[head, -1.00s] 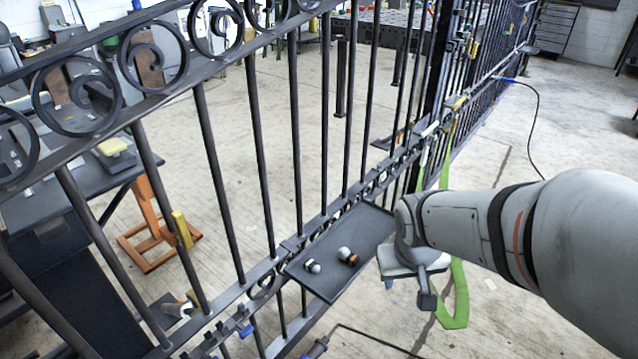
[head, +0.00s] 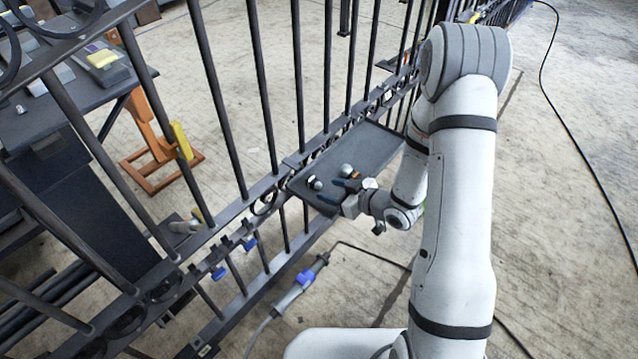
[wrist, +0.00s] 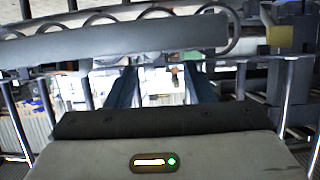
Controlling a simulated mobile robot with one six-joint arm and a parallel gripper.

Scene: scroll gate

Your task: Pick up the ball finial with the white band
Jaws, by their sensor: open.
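A small finial (head: 315,183) with a grey ball and a whitish part lies near the left end of the dark tray (head: 378,148); it looks like the white-banded one, though its band is too small to see clearly. In the wrist view the fingers (wrist: 163,88) stand apart; I cannot make out either finial there.
The black gate's bars (head: 262,90) rise directly behind the tray. Blue clamps (head: 250,243) sit on the lower rail at left. A grey and blue tool (head: 297,290) with a cable lies below. The tray's right part is clear.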

